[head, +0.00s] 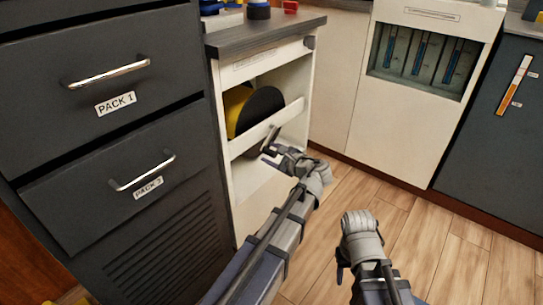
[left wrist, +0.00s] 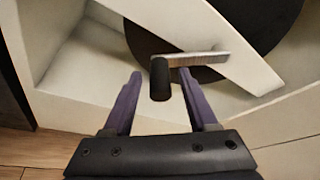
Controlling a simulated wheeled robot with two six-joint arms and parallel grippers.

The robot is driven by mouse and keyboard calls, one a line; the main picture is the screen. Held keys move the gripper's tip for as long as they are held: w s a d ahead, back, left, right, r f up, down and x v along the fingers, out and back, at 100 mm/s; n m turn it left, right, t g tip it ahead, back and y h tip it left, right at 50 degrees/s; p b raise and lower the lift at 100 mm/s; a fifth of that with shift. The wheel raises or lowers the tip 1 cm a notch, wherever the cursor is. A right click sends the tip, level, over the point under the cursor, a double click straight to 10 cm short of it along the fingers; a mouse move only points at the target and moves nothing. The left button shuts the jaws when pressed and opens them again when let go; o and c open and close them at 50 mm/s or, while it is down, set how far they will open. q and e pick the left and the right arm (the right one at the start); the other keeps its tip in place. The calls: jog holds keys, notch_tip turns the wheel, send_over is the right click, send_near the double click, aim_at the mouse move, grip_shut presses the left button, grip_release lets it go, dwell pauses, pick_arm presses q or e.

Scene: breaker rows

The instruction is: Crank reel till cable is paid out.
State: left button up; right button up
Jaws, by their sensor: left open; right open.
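The reel (head: 262,112) is a black-faced drum with a yellow side, set in an opening of the white cabinet; its dark disc (left wrist: 230,30) also shows in the left wrist view. A crank with a flat metal arm (left wrist: 205,59) and a black grip (left wrist: 159,80) sticks out past the white crossbar. My left gripper (left wrist: 160,75) is open, its purple fingers on either side of the black grip, with gaps visible. In the head view my left gripper (head: 268,149) is at the crossbar. My right gripper (head: 358,222) hangs over the floor, away from the reel, its fingertips unclear. I cannot make out the cable.
The white crossbar (head: 265,128) runs across the cabinet opening in front of the reel. Dark drawers (head: 116,104) with metal handles stand at the left. A white panel with blue gauges (head: 420,55) is at the back right. Wooden floor (head: 440,240) at the right is clear.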

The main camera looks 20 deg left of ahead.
pick_arm(q)
grip_shut()
dwell(0.6)
dwell(0.9)
